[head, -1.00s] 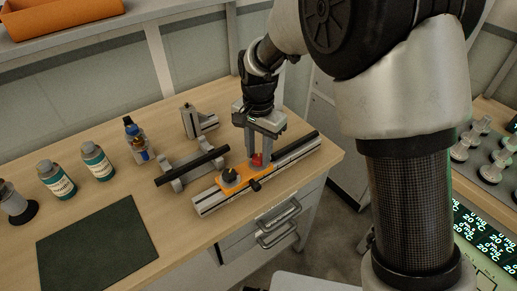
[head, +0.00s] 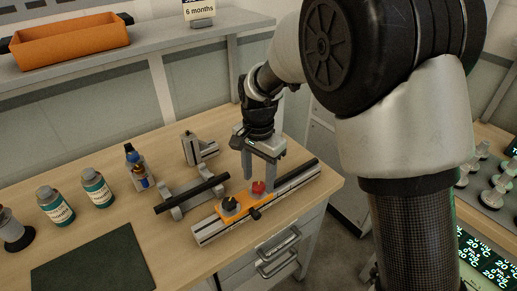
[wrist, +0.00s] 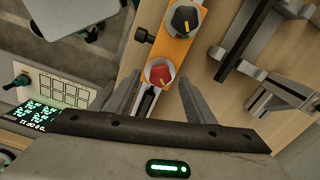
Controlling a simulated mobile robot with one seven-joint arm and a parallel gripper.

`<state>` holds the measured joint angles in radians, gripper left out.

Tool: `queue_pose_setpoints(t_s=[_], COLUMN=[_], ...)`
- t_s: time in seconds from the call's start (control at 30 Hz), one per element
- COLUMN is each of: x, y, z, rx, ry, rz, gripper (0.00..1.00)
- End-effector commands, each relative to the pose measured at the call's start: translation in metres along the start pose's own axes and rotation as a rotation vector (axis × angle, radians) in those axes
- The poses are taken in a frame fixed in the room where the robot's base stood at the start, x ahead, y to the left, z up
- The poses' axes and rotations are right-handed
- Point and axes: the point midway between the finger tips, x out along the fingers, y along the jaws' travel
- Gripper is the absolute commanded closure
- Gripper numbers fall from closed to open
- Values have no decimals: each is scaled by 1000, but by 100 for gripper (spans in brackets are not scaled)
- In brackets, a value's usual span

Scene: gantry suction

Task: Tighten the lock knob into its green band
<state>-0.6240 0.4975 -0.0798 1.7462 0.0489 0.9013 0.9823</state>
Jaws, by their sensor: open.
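An orange carriage (head: 238,206) sits on a grey slotted rail (head: 291,184) on the wooden bench. It carries a red knob (head: 258,187) and a black knob (head: 230,204); a smaller black knob (head: 255,214) sticks out of its side. In the wrist view the red knob (wrist: 159,73) has a yellow pointer mark, and the black knob (wrist: 184,21) has a pale mark. My gripper (head: 261,176) is open and empty, pointing down just above the red knob. Its fingers stand to either side of the knob, apart from it.
A black bar on grey supports (head: 191,193) and a grey bracket (head: 200,150) stand beside the rail. An orange bin (head: 72,40) is on the shelf behind.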

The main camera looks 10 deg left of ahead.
Motion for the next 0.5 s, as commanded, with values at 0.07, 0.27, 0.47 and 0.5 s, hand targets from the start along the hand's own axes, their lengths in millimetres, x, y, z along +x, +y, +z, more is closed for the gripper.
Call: queue_pose_setpoints(t_s=[0.07, 0.27, 0.47, 0.5], x=[-19, -68, -115, -123], y=[-1, -1, -1, -1], z=[-1, -1, -1, -1], rx=[0, -1, 0, 0], ry=[4, 5, 3, 4], rz=[-6, -7, -5, -6], gripper=[51, 51, 51, 51])
